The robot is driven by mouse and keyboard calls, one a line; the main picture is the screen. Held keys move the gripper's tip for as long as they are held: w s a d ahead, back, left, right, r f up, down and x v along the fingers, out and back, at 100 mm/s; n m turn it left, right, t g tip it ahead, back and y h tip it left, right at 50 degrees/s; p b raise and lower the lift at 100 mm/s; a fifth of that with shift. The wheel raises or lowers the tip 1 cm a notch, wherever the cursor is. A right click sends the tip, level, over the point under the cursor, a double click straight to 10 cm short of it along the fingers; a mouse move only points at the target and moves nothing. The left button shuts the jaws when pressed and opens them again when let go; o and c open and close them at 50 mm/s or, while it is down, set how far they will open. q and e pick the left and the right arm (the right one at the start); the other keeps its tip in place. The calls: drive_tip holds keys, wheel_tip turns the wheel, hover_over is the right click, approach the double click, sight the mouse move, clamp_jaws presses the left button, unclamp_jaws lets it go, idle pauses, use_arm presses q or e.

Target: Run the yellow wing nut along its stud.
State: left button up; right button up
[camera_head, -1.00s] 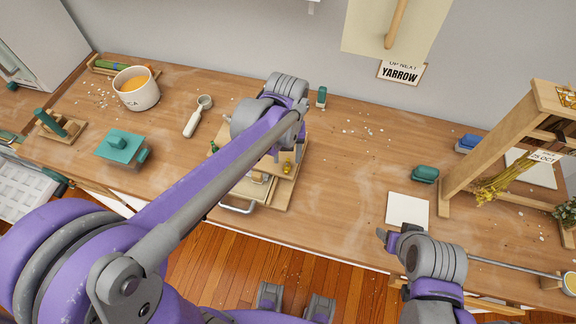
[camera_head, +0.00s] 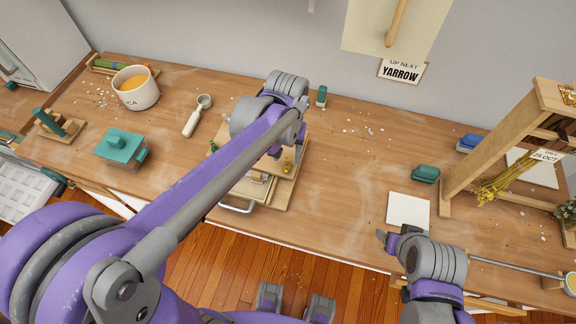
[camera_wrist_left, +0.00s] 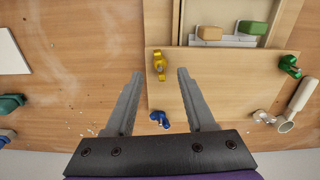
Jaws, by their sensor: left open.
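The yellow wing nut (camera_wrist_left: 159,65) is at the edge of a light wooden press or box (camera_wrist_left: 210,62) in the left wrist view. It also shows in the head view (camera_head: 287,166), just right of my left arm. My left gripper (camera_wrist_left: 160,74) is open, with one finger on each side of the yellow nut in the picture. I cannot tell whether the fingers are level with it; no contact shows. A blue wing nut (camera_wrist_left: 159,119) sits between the fingers nearer the palm, and a green one (camera_wrist_left: 289,65) at the right. The yellow nut's stud is not clearly visible. My right gripper (camera_head: 386,237) is near the table's front edge.
A white scoop (camera_wrist_left: 299,103) lies beside the wooden piece. An open compartment holds small tan and green blocks (camera_wrist_left: 252,29). The head view shows a white pot (camera_head: 136,88), a teal-lidded box (camera_head: 120,148), a white tile (camera_head: 408,211) and a wooden frame (camera_head: 490,150).

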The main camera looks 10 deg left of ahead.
sight(287, 163)
use_arm(q)
drive_tip(key=shift+n, duration=0.5)
drive_tip(key=shift+f, duration=0.1)
drive_tip(key=shift+f+b, duration=1.15)
drive_tip(key=shift+f, duration=0.55)
use_arm(e)
drive_tip(key=shift+s+f, duration=0.2)
drive_tip(key=shift+f, duration=0.5)
drive_tip(key=shift+s+f, duration=0.15)
drive_tip(key=shift+f, duration=0.5)
use_arm(q)
drive_tip(key=shift+c, duration=0.3)
clamp_jaws()
